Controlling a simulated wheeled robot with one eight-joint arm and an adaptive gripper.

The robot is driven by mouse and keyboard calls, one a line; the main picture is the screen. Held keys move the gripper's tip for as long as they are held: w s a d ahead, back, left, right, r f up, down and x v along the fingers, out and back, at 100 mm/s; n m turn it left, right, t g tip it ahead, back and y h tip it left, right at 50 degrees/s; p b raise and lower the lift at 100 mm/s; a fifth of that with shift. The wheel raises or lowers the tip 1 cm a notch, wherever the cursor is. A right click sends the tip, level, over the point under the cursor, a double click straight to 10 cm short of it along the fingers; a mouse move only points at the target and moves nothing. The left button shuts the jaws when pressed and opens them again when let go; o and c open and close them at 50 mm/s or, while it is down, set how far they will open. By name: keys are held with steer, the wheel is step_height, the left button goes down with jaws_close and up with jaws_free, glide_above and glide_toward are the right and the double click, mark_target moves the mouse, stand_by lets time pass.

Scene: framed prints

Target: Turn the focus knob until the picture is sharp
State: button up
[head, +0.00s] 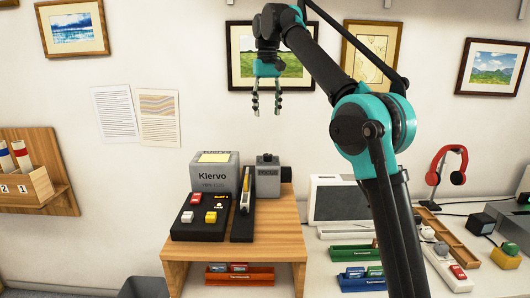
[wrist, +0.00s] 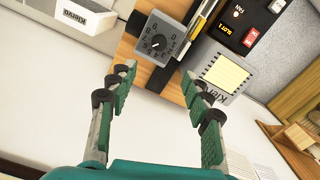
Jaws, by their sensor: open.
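I cannot identify a projected picture.
A black panel (head: 200,217) with coloured buttons lies at the front of the wooden stand (head: 283,242). A white device (head: 338,201) and several coloured trays are to the right. Framed prints (head: 271,56) hang behind my arm. The air around my gripper is clear.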

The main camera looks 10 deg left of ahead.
mark_target(268, 154)
step_height(268, 154, down, 16)
steer(key=shift+d+r, duration=0.15)
steer(key=shift+r, duration=0.1)
stand_by(0.3)
jaws_close()
